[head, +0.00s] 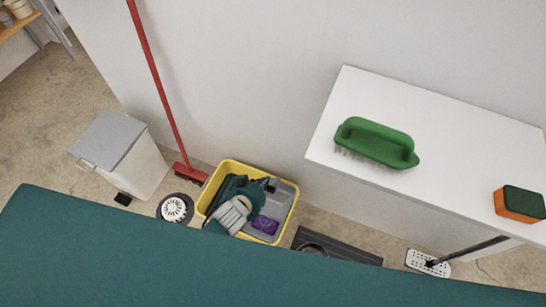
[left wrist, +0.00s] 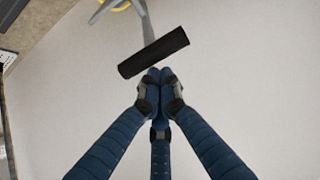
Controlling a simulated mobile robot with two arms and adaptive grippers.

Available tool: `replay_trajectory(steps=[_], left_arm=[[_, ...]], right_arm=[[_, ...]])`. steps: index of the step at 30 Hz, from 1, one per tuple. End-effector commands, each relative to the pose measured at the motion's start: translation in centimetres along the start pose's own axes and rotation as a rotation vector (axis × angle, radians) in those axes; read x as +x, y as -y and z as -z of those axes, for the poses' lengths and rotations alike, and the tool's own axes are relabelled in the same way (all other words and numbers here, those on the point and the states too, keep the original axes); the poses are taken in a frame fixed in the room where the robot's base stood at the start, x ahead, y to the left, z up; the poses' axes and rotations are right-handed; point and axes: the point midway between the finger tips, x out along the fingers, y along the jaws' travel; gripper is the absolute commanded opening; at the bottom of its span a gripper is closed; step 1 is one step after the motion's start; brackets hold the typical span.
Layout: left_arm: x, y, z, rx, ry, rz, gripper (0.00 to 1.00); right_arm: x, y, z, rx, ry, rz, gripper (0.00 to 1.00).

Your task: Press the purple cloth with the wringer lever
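The purple cloth (head: 265,224) lies in the grey wringer part (head: 266,207) of the yellow bucket (head: 286,211), on the floor by the wall. My left gripper (head: 243,207) is over the bucket and hides part of its inside. In the left wrist view, the blue fingers of this gripper (left wrist: 160,78) are drawn together at their tips, with nothing seen between them. The black lever handle (left wrist: 153,52) on a grey shaft lies across just beyond the tips. Whether they touch it I cannot tell. My right gripper is not in view.
A white table (head: 450,140) at right holds a green brush (head: 375,142) and an orange-green sponge (head: 519,204). A grey-lidded bin (head: 120,155) and a red broom (head: 160,85) stand left of the bucket. A dark dustpan (head: 335,247) lies right of it.

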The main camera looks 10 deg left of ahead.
Motion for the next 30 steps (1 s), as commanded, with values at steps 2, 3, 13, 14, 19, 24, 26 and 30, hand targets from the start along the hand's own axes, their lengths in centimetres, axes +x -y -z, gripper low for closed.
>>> replay_trajectory(steps=[2, 3, 13, 14, 19, 24, 26, 30], left_arm=[[-0.6, 0.0, -2.3, -0.002, 0.006, 0.001, 0.0], [-0.9, 0.0, -3.2, -0.002, 0.006, 0.0, 0.0], [-1.9, 0.0, -8.2, 0.0, 0.003, 0.001, 0.0], [-2.0, 0.0, -8.4, 0.001, 0.003, 0.001, 0.0], [-2.1, 0.1, -9.0, 0.002, 0.002, 0.001, 0.0], [-2.1, 0.1, -9.0, 0.002, 0.001, 0.001, 0.0], [-2.1, 0.1, -9.0, 0.002, 0.001, 0.001, 0.0], [-2.1, 0.1, -9.0, 0.002, 0.001, 0.001, 0.0]], right_arm=[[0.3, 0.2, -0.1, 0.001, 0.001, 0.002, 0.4], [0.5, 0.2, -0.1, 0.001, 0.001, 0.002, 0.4], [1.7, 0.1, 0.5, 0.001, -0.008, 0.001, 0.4], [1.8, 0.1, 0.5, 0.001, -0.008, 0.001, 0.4], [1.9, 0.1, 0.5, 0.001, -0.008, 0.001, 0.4], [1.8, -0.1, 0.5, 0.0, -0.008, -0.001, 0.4], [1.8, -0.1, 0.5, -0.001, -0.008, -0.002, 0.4], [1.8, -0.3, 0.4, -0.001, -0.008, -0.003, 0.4]])
